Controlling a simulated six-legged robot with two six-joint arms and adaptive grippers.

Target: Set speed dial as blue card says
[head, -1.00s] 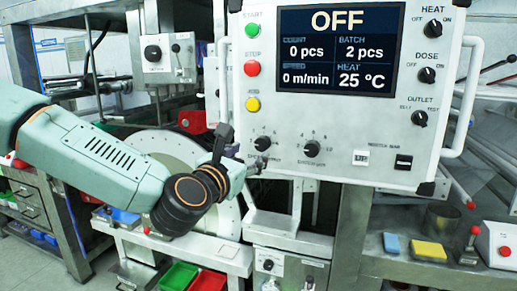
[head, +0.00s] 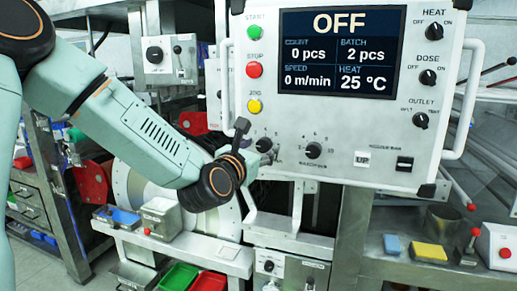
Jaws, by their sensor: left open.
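The white control panel (head: 345,120) fills the upper right of the head view. Its screen (head: 342,50) reads OFF, with speed 0 m/min. A black dial (head: 264,144) at the panel's lower left is partly hidden by my gripper; its pointer and label cannot be read. To its right is another black dial (head: 313,151) with a numbered scale. My left gripper (head: 253,151) is open, just in front of and left of the left dial; I cannot tell whether it touches it. No readable blue card shows. My right gripper is not in view.
Green, red and yellow buttons (head: 255,106) line the panel's left edge; HEAT, DOSE and OUTLET knobs (head: 428,77) line its right. A bench (head: 390,268) below holds a blue block (head: 392,244), a yellow block (head: 428,252) and a metal cup (head: 443,220). A white drum (head: 150,185) stands behind my arm.

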